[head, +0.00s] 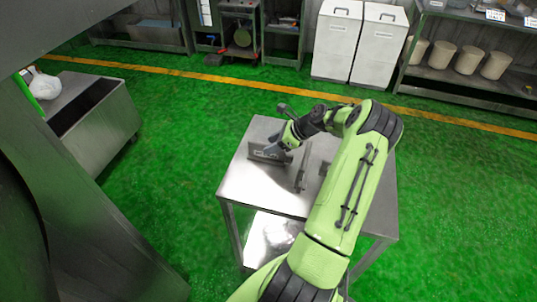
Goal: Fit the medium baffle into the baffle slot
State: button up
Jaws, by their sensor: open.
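My gripper (275,145) is at the left part of a steel table, at a grey upright plate with a label (262,154). The jaws are open; I cannot tell whether they touch the plate. A second narrow grey upright plate (302,170) stands to its right. A third grey piece (323,168) is partly hidden by my arm. These look like baffles, but I cannot tell which is the medium one. I cannot make out the baffle slot.
The steel table (240,187) has a lower shelf (262,245); my arm covers its right side. A steel trough (105,125) stands at the left. White bins (337,42) and a rack with beige buckets (440,54) line the back. Green floor around the table is clear.

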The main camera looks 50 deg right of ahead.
jog(key=x, duration=0.2)
jog(key=shift+w+f, duration=0.2)
jog(key=shift+s+r, duration=0.1)
jog(key=shift+s, duration=0.05)
jog(key=c, duration=0.3)
grip_shut()
jog(key=shift+r, duration=0.1)
